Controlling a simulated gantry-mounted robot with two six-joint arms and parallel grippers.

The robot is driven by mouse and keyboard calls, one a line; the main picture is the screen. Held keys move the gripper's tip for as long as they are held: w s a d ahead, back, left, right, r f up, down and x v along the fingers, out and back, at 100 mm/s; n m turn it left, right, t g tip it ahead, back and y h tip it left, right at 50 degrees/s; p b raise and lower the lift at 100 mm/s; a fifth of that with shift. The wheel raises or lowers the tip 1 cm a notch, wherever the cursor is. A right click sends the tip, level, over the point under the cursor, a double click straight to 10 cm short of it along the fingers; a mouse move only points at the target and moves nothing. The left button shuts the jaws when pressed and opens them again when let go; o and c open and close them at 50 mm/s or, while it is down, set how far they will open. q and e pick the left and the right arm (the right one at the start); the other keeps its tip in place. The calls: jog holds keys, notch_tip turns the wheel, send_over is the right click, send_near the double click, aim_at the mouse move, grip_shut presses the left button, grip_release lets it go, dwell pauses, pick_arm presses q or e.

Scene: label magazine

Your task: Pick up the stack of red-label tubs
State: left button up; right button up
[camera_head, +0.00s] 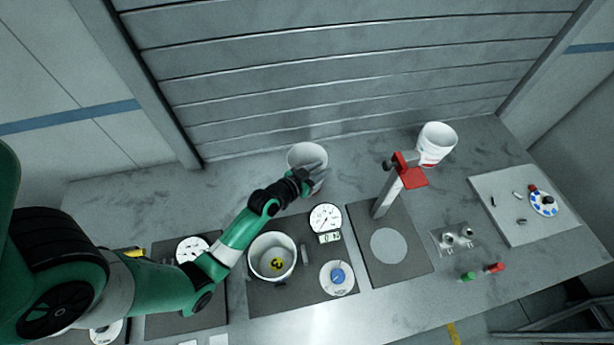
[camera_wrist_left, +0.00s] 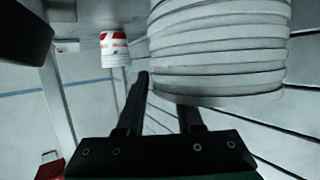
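A stack of white tubs with a red label (camera_head: 437,143) stands at the back of the bench, right of centre. It also shows small and upside down in the left wrist view (camera_wrist_left: 115,48). My left gripper (camera_head: 317,176) is well to its left, at another stack of white tubs (camera_head: 306,156). That nearer stack fills the upper right of the left wrist view (camera_wrist_left: 220,45), with several rims and no label showing. My left fingers are apart; one is beside the nearer stack and one is partly hidden by it. Contact cannot be told. My right gripper is not in view.
A post with a red top (camera_head: 410,178) stands between the two stacks. A white bucket (camera_head: 273,257) sits at the front, beside dials. A pale board (camera_head: 530,205) with small parts lies to the right. A slatted wall (camera_head: 330,70) closes the back.

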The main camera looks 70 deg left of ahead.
pick_arm(q)
grip_shut()
jog(key=shift+f, duration=0.1)
dwell(1.0)
